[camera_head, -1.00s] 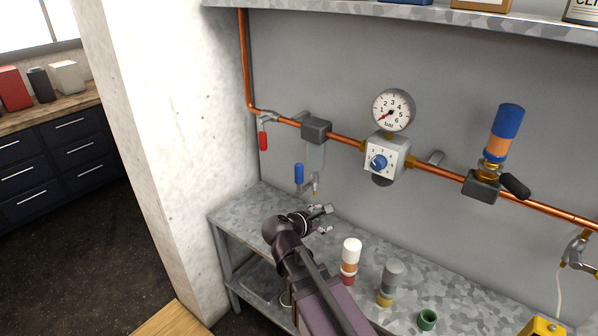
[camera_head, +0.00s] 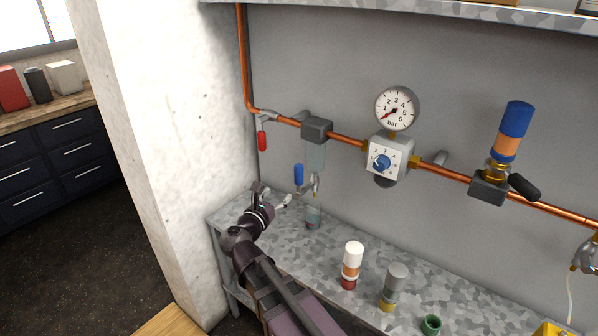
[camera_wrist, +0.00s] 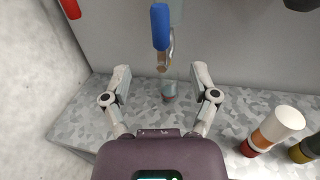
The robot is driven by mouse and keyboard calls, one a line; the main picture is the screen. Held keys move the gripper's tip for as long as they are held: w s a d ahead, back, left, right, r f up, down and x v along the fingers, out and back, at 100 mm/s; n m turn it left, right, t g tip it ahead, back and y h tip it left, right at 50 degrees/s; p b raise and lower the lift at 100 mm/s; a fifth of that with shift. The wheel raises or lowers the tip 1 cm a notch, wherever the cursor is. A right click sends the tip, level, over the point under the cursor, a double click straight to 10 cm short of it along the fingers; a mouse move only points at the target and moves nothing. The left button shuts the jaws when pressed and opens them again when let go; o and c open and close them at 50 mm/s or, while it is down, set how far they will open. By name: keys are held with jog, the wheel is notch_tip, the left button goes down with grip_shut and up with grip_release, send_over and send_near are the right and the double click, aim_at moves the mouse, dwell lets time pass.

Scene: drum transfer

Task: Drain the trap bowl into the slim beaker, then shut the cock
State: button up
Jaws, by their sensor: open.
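The trap bowl (camera_head: 316,156) is the clear, pale cup under a grey block on the copper pipe. Below it is the drain cock (camera_head: 315,183) with an upright blue lever (camera_head: 299,174). The slim beaker (camera_head: 313,216) stands upright on the bench under the cock; its lower part looks darker, but I cannot tell the liquid level. My gripper (camera_head: 275,195) is open and empty, left of and apart from the beaker. In the wrist view the blue lever (camera_wrist: 160,27) and beaker (camera_wrist: 169,92) lie beyond and between the spread fingers (camera_wrist: 161,84).
A white-orange-red container (camera_head: 351,266), a grey-yellow one (camera_head: 394,287) and a green cup (camera_head: 431,325) stand on the bench (camera_head: 330,242) to the right. A red handle (camera_head: 262,141) hangs from the pipe. A concrete pillar (camera_head: 165,150) is close on the left.

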aim_at(296, 173)
jog(key=x, duration=1.3)
jog(key=shift+w+d, duration=0.15)
jog(key=shift+w, duration=0.2)
grip_shut()
